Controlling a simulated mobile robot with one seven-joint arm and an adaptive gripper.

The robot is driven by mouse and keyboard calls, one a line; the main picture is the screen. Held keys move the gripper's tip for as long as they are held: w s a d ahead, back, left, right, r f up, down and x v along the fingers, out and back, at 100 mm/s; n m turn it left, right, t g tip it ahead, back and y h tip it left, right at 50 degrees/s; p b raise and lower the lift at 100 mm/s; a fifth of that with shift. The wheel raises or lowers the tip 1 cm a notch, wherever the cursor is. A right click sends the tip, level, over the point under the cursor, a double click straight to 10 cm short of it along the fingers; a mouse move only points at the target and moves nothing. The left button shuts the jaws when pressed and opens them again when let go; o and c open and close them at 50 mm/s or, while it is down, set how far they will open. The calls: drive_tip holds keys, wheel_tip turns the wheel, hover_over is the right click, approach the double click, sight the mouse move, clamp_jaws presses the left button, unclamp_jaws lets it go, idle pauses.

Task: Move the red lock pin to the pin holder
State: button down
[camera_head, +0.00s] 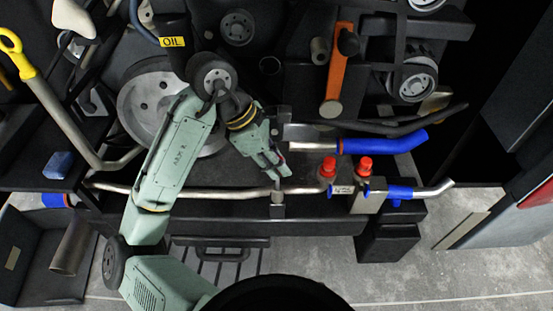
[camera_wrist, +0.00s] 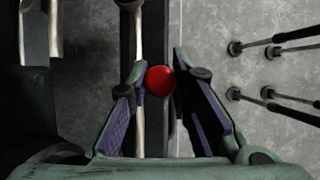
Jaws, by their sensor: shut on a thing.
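In the wrist view, a round red knob, the top of the red lock pin (camera_wrist: 160,80), sits between the fingertips of my gripper (camera_wrist: 161,90). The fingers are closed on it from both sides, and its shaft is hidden. In the head view, my gripper (camera_head: 279,168) points down near the middle of the bench, above the long metal bar; the held pin is mostly hidden by the fingers there. Two other red-topped pins (camera_head: 328,167) and (camera_head: 364,165) stand upright to the right of my gripper, beside a small labelled metal bracket (camera_head: 343,190). I cannot tell which part is the pin holder.
A blue-sleeved pipe (camera_head: 385,142) lies behind the pins, and another blue-ended pipe (camera_head: 432,190) lies to their right. A long metal bar (camera_head: 225,191) runs along the bench front. An orange lever (camera_head: 337,72) stands behind. A yellow-handled tool (camera_head: 50,90) is at left.

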drive_tip(key=shift+f+b, duration=0.35)
drive_tip(key=shift+f, duration=0.65)
drive_tip(key=shift+f+b, duration=0.45)
drive_tip(key=shift+f, duration=0.55)
drive_tip(key=c, duration=1.4)
unclamp_jaws()
drive_tip(key=shift+o, duration=0.5)
drive_tip(key=o, duration=0.3)
drive_tip(key=shift+o, duration=0.2)
drive_tip(key=p+v, duration=0.8)
